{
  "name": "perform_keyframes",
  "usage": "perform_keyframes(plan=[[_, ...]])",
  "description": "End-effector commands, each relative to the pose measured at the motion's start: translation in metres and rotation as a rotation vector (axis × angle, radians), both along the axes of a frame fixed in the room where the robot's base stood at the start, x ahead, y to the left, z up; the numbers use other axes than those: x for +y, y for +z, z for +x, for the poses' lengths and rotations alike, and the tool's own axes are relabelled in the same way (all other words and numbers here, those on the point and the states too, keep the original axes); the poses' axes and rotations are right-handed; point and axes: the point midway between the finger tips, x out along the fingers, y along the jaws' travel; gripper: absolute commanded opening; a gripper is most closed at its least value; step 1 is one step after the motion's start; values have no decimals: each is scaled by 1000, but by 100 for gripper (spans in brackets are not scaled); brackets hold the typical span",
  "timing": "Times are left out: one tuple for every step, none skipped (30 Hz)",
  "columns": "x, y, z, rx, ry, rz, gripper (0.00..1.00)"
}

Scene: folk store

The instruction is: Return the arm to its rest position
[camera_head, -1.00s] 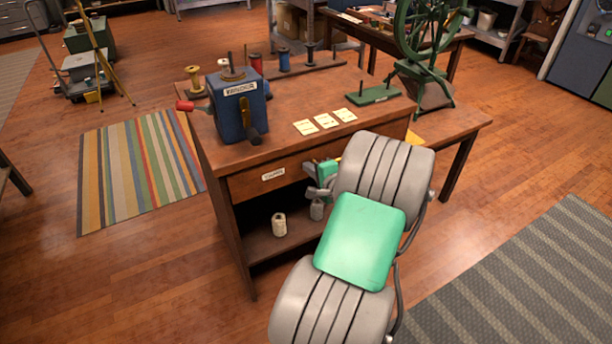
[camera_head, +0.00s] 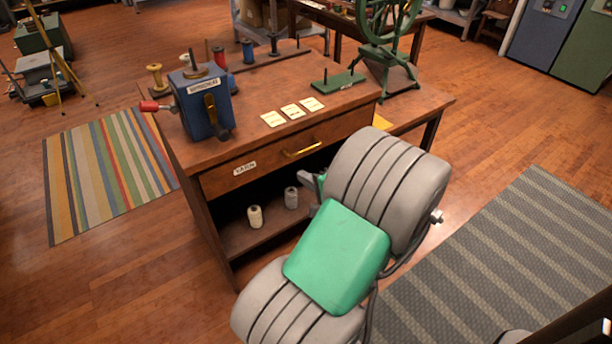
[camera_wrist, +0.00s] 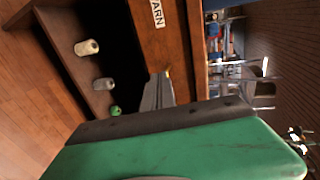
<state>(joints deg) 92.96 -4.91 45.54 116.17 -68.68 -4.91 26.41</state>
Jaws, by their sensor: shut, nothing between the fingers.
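My arm, grey with a green panel, reaches in from the bottom of the head view in front of the wooden workbench. My gripper (camera_head: 309,182) is partly hidden behind the arm's upper grey link. It is by the bench's front, below the drawer. In the wrist view my gripper (camera_wrist: 158,90) shows as grey fingers close together with nothing between them. It points toward the bench front, near the yarn drawer (camera_wrist: 177,30). The drawer (camera_head: 280,160) has a label and a brass handle and is closed in the head view.
The workbench (camera_head: 235,150) carries a blue winder (camera_head: 203,105), cards, spools and a green stand (camera_head: 338,80). Its open shelf holds a cream cone (camera_head: 255,217) and a grey cone (camera_head: 291,198). A spinning wheel (camera_head: 388,60) stands behind.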

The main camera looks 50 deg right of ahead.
Motion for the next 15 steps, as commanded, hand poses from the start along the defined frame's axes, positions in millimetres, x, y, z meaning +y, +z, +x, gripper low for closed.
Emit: perform_keyframes(plan=[[1, 1, -4, 1, -2, 2, 0], [1, 1, -5, 1, -2, 2, 0], [2, 1, -5, 1, 0, 1, 0], [3, 2, -4, 4, 6, 0, 0], [6, 4, -2, 12, 18, -5, 0], [14, 7, 6, 33, 52, -17, 0], [21, 11, 13, 59, 88, -31, 0], [33, 15, 22, 93, 138, -51, 0], [51, 22, 36, 149, 218, -85, 0], [69, 27, 46, 199, 291, -117, 0], [87, 33, 56, 253, 368, -155, 0], [113, 41, 67, 327, 474, -211, 0], [132, 47, 72, 383, 553, -256, 0], [150, 53, 76, 436, 625, -302, 0], [173, 63, 79, 502, 721, -366, 0]])
